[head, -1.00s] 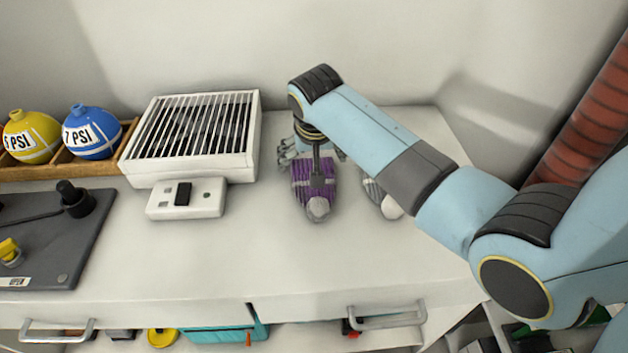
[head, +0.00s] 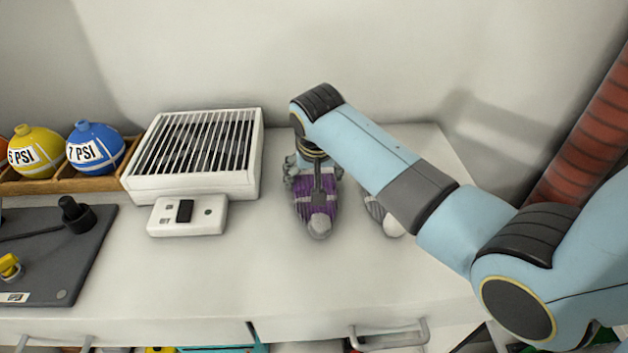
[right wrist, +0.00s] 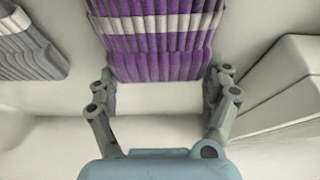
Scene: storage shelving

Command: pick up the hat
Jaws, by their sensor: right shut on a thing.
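The purple and grey striped knitted hat (head: 314,211) lies on the white counter, its grey pompom end toward the front edge. My right gripper (head: 314,172) comes down over its back end, shut on the hat with a finger on each side. The right wrist view shows the hat's purple ribs and pale band (right wrist: 160,40) between the two fingers of my right gripper (right wrist: 162,85). The hat looks to be resting on the counter. My left gripper is not in view.
A grey striped hat-like thing with a white tip (head: 392,226) lies close right, partly behind my arm. A white grilled box (head: 190,188) and a small white device (head: 188,216) stand left. Labelled balls (head: 95,147) sit in a wooden rack. The counter front is clear.

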